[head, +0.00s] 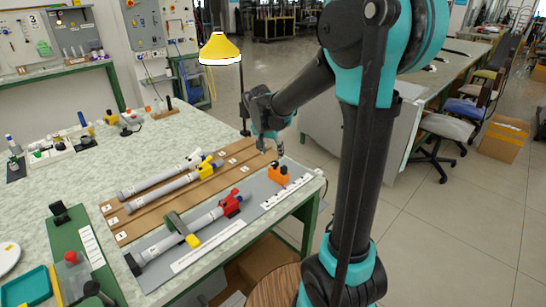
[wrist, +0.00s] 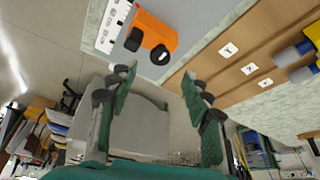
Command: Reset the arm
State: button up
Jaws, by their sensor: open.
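My gripper (head: 270,148) is raised above the far right end of the bench in the head view. It is open and empty, and its two spread fingers show in the wrist view (wrist: 157,82). Two grey rods lie on the brown grooved board: one with a white end (head: 160,177) and one with a yellow fitting (head: 170,191). A third grey rod (head: 190,230) lies on the grey plate (head: 165,275), under a green bridge (head: 181,227) and with a red fitting (head: 232,204) at its right end.
An orange block (head: 278,175) stands on the grey plate below my gripper; it also shows in the wrist view (wrist: 152,36). A yellow lamp (head: 220,50) on a thin post rises close behind my gripper. A green tray board (head: 85,260) is at the front left.

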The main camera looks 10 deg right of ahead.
jog(key=shift+v, duration=0.75)
jog(key=s+d+f+n, duration=0.2)
jog(key=s+f, duration=0.1)
jog(key=s, duration=0.5)
jog(key=s+d+f+n+y, duration=0.1)
jog(key=s+f, duration=0.3)
jog(key=s, duration=0.4)
jog(key=s+d+f+n+y, duration=0.1)
jog(key=s+d+f+n, duration=0.2)
jog(key=s, duration=0.5)
jog(key=shift+d+f, duration=0.3)
jog(key=shift+d, duration=0.1)
jog(key=shift+w, duration=0.1)
